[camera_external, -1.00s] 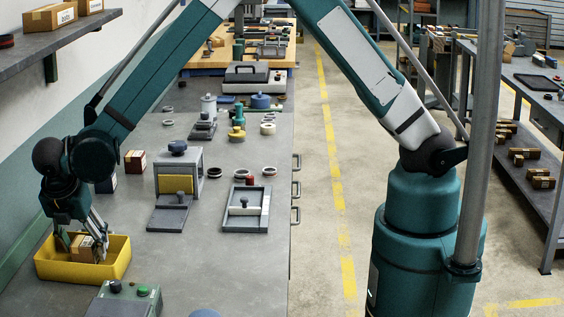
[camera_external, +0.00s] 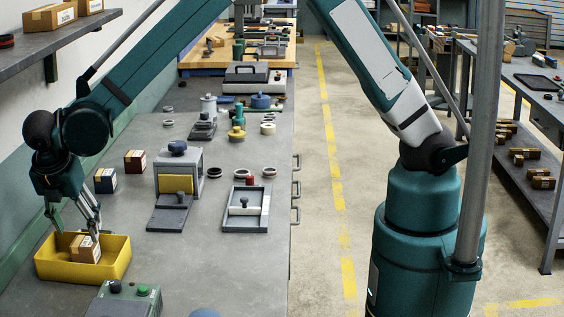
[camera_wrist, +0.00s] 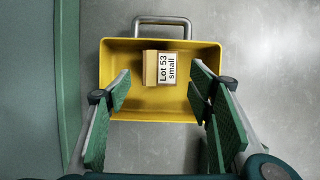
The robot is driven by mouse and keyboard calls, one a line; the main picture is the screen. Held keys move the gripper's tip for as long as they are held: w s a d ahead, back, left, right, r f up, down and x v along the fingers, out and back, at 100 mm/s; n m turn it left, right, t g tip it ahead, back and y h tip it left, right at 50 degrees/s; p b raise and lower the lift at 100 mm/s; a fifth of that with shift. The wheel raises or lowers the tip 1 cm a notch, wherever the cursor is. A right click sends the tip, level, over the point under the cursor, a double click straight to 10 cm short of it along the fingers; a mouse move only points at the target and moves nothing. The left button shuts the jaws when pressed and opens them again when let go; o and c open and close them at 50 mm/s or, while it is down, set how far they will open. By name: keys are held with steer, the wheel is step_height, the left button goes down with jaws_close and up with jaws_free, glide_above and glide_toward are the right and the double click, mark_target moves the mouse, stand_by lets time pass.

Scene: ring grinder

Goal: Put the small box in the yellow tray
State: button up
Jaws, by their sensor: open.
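The small box (camera_external: 84,248) is a brown carton with a white label. It lies inside the yellow tray (camera_external: 68,272) at the front left of the bench. In the wrist view the box (camera_wrist: 150,68) shows its label "Lot 53 small" and sits near the middle of the tray (camera_wrist: 125,101), toward the handle side. My gripper (camera_external: 74,234) is open above the tray, its fingers spread and apart from the box. In the wrist view the open gripper (camera_wrist: 160,85) has one finger on each side, with nothing between the pads.
A dark blue box (camera_external: 105,180) and a brown-and-red box (camera_external: 135,161) stand behind the tray. A grey machine with a yellow panel (camera_external: 175,184) is to the right. A control box (camera_external: 125,300) with buttons is in front. Bare bench lies right of the tray.

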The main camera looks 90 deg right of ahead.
steer(key=shift+v, duration=2.5)
steer(key=s+d+r+m+t+y, duration=0.1)
steer(key=s+d+r+m+t, duration=0.1)
steer(key=s+d+r+m, duration=0.45)
steer(key=s+d+r+m+t+y, duration=0.1)
steer(key=s+d+r+m+y, duration=0.15)
steer(key=s+r, duration=0.85)
steer(key=s+d+m+t, duration=0.2)
steer(key=s+m, duration=0.2)
steer(key=s, duration=0.8)
steer(key=s+d+f+m+t, duration=0.1)
steer(key=s+m, duration=0.4)
steer(key=s, duration=0.6)
steer(key=shift+s+d+t+y, duration=0.4)
steer(key=shift+d+t, duration=0.2)
steer(key=shift+d, duration=0.25)
steer(key=shift+f, duration=0.15)
